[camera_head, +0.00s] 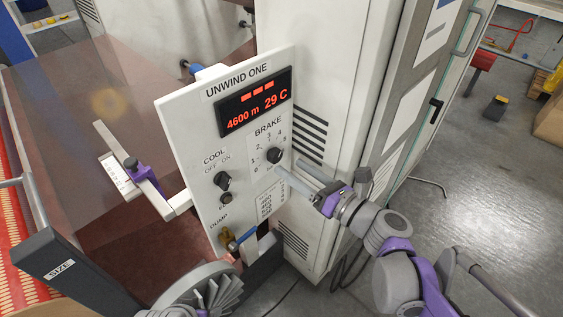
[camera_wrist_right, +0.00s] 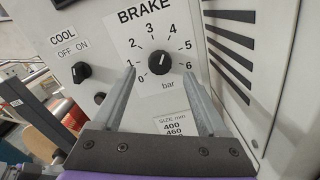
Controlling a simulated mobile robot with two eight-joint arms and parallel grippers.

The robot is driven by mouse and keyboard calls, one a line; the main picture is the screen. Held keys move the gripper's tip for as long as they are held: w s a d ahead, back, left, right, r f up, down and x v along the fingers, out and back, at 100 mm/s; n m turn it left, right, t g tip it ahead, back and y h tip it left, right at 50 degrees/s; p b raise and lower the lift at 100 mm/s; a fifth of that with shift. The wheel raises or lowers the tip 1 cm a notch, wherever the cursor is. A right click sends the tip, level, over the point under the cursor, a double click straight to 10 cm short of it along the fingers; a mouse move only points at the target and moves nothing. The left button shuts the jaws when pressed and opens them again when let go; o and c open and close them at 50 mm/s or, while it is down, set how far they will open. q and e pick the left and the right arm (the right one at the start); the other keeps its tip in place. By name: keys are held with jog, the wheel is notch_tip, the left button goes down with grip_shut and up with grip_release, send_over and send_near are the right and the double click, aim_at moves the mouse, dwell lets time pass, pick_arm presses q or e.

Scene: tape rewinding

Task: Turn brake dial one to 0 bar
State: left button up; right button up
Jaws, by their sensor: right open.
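The brake dial (camera_head: 275,155) is a round black knob on the white UNWIND ONE panel (camera_head: 185,125), below the red display. In the right wrist view the brake dial (camera_wrist_right: 158,62) sits in a ring of numbers from 0 at lower left to 6 at lower right, marked bar. I cannot tell surely which number its pointer faces. My right gripper (camera_head: 288,168) is open and empty, its fingers reaching toward the panel. In the right wrist view its fingertips (camera_wrist_right: 158,72) appear to either side of the dial, just below its middle; contact is not clear. My left gripper is not in view.
The cool knob (camera_head: 222,180) sits left of the brake dial, with a small button (camera_head: 226,198) below it. A dump valve (camera_head: 230,240) is at the panel's bottom. The size label (camera_head: 269,200) is under the dial. A grey cabinet with vents stands behind.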

aim_at(278, 158)
jog(key=shift+b+x, duration=0.35)
jog(key=shift+x, duration=2)
grip_shut()
